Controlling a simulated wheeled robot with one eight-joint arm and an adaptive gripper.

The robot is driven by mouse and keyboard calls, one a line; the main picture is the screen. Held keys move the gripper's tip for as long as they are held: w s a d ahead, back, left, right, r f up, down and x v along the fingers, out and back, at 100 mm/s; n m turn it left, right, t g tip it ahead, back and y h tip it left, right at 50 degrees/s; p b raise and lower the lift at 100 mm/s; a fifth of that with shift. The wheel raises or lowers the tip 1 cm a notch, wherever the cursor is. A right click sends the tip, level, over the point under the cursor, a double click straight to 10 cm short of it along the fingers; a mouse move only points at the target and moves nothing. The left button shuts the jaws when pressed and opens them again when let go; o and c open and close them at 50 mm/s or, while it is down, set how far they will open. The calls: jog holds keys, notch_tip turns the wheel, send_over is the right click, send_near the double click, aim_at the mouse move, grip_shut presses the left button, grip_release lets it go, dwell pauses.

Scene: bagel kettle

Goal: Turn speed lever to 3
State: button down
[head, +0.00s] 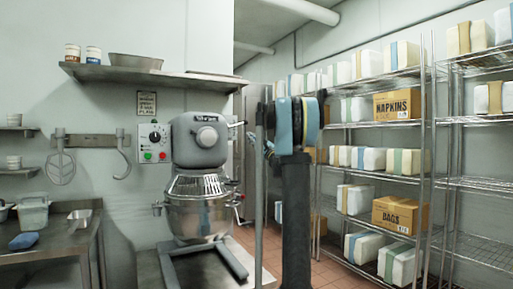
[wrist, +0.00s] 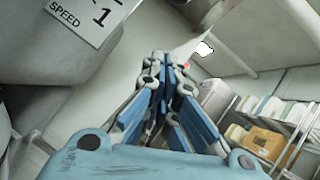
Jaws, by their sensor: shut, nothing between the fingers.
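The grey stand mixer (head: 200,140) stands left of my arm in the head view. In the wrist view, a plate reading SPEED and 1 (wrist: 88,18) is on the grey mixer body at the upper left. My gripper (wrist: 172,66) is shut and empty, its blue fingers pointing away from the camera. In the head view my arm partly hides the gripper.
A wall control box (head: 154,143) with a dial and buttons is left of the mixer. Wire shelves (head: 385,123) with boxes and wrapped packs fill the right. A steel table (head: 75,240) stands at the left. Tiled floor (head: 272,245) shows between mixer and shelves.

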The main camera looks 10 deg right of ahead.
jog(key=shift+s+a+r, duration=0.3)
jog(key=shift+s+r, duration=0.2)
jog(key=shift+r, duration=0.35)
jog(key=shift+s+a+r, duration=0.25)
jog(key=shift+s+r, duration=0.25)
jog(key=shift+r, duration=0.3)
jog(key=r+n+g+y, duration=0.1)
jog(key=r+n, duration=0.1)
jog(key=n, duration=0.1)
jog(key=shift+g, duration=0.3)
jog(key=shift+d, duration=0.1)
